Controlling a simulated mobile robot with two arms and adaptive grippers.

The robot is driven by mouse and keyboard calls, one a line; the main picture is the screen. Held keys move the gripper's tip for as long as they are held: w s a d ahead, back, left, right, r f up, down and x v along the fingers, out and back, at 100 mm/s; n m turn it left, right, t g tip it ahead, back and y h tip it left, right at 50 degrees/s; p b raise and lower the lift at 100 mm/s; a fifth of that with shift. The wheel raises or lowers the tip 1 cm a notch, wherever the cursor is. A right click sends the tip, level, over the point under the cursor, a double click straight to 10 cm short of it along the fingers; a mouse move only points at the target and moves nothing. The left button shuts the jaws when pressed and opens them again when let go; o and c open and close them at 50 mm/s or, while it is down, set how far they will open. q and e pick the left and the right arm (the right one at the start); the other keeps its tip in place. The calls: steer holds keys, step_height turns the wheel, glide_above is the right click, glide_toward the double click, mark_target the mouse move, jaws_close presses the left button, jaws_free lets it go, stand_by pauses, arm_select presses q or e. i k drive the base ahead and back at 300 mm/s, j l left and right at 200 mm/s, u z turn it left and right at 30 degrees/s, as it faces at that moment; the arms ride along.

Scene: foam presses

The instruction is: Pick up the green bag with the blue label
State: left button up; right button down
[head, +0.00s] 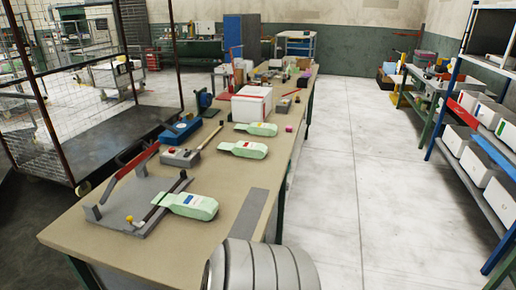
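Three pale green bags lie on the long tan workbench (225,222). The nearest green bag (200,208) has a small label that looks blue (188,199); its narrow end rests at the edge of a grey press plate with a long bar. The middle green bag (250,151) has a label that looks reddish. The farthest green bag (262,130) has a label that looks yellowish. Neither of my grippers is in view.
A sealing press (118,212) with a red lever stands on the near left of the bench. A grey box with a handle (181,157), a blue device (181,130) and a white box (251,104) stand farther back. Clear floor (335,180) lies right of the bench, then a shelf rack (482,185).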

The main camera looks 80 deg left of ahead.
mark_target(189, 205)
steer(key=i+u, duration=0.25)
steer(key=u, duration=0.15)
steer(key=i+u, duration=0.35)
steer(key=i+l+u, duration=0.2)
steer(key=u, duration=0.2)
steer(key=i+u, duration=0.15)
steer(key=u, duration=0.25)
steer(key=i+u, duration=0.15)
steer(key=u, duration=0.25)
steer(key=i+u, duration=0.15)
steer(key=u, duration=0.25)
steer(key=i+l+u, duration=0.15)
steer(key=u, duration=0.25)
steer(key=i+l+u, duration=0.1)
steer(key=u, duration=0.3)
